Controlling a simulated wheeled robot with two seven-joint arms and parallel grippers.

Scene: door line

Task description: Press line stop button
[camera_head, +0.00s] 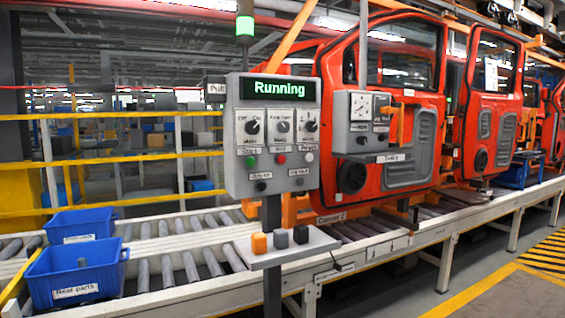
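A grey control panel (240,170) stands on a dark post in the middle of the view. Its display (278,89) reads "Running" in green. Three dark knobs sit in a row below the display. Under them are a green button (251,160), a red button (281,159) and a white button (309,157), each with a small label above it that is hard to read. Two dark knobs sit lower on the panel. Nothing covers the red button. Neither of my grippers shows in this view.
A small shelf (290,258) with an orange block and two dark blocks juts out below the panel. Blue bins (75,270) stand on the roller conveyor at left. Red car doors (400,110) hang behind. A second grey box (361,138) is to the right. Yellow rails (120,159) run behind.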

